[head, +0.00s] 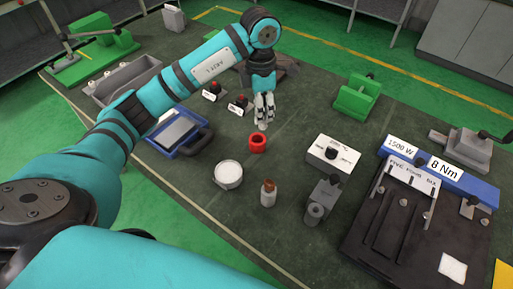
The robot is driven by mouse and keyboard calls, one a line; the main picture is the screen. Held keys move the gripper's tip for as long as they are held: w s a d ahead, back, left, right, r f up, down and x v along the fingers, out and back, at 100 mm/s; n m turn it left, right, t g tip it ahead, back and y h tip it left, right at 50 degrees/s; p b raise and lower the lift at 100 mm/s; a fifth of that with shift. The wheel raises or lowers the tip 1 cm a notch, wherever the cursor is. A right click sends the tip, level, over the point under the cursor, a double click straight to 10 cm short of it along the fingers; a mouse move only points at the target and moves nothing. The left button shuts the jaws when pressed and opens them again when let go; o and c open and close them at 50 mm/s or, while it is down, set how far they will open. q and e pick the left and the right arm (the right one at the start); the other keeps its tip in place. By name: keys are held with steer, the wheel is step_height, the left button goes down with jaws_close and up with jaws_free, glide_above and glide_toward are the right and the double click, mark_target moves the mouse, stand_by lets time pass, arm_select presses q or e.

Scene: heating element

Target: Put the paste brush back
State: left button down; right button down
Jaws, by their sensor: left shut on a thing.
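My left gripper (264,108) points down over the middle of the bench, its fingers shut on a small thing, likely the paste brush. Only a pale tip (262,127) of it shows below the fingers; the rest is hidden. A small red ring-shaped holder (257,146) stands on the bench just below and in front of this tip. The picture does not show clearly whether tip and holder touch. A round white-topped jar (228,172) stands nearer to me. My right gripper is not in view.
A small brown-capped bottle (268,195), a grey clamp device (322,200) and a white box with a black knob (331,156) stand nearby. A blue tray (186,148) is at left, a green block (357,98) behind, a dark fixture (385,235) at right.

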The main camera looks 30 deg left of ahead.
arm_select(q)
steer(key=a+n, duration=0.2)
steer(key=p, duration=0.1)
glide_above(256, 134)
steer(key=s+d, duration=0.1)
steer(key=s, duration=0.1)
step_height(256, 134, down, 7)
step_height(256, 134, down, 4)
steer(key=shift+s+r+n+p, duration=0.1)
steer(key=shift+n+p, duration=0.3)
steer(key=shift+p, duration=0.25)
